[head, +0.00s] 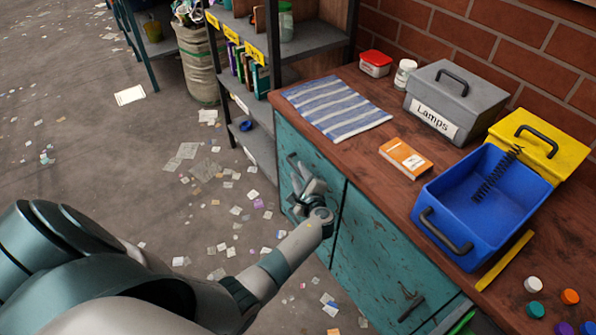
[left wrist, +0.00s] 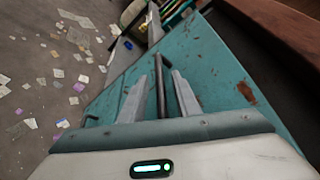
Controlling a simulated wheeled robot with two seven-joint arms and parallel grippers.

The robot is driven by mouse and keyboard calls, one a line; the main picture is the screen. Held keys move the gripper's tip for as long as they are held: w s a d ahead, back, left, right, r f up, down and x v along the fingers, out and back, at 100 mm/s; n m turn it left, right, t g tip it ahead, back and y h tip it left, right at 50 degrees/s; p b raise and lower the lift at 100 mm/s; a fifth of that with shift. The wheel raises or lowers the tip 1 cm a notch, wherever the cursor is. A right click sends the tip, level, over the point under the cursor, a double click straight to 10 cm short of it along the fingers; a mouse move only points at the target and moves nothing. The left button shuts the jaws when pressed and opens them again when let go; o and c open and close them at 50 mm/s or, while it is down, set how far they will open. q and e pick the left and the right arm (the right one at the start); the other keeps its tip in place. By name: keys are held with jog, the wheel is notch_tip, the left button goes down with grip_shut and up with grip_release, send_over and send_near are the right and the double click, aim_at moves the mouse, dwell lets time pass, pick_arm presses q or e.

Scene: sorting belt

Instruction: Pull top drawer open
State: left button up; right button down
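The teal cabinet (head: 375,235) stands under the wooden worktop, with worn front panels split by a dark upright seam. A dark bar handle (head: 292,161) is on the left panel, partly hidden by my left gripper (head: 304,178). In the left wrist view the handle (left wrist: 161,92) runs between the two fingers of my left gripper (left wrist: 160,82). The fingers are apart, one on each side of the bar, with no clear grip on it. The panel looks closed. A second handle (head: 411,306) is on the right panel. My right gripper is not in view.
On the worktop (head: 365,150) are a striped cloth (head: 337,106), an orange box (head: 405,158), a grey "Lamps" case (head: 455,102) and a blue bin (head: 482,205). A shelf unit (head: 262,92) stands left of the cabinet. The floor before the cabinet has scattered paper scraps.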

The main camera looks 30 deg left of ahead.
pick_arm(q)
jog(key=shift+x, duration=0.95)
jog(key=shift+c, duration=0.9)
grip_shut()
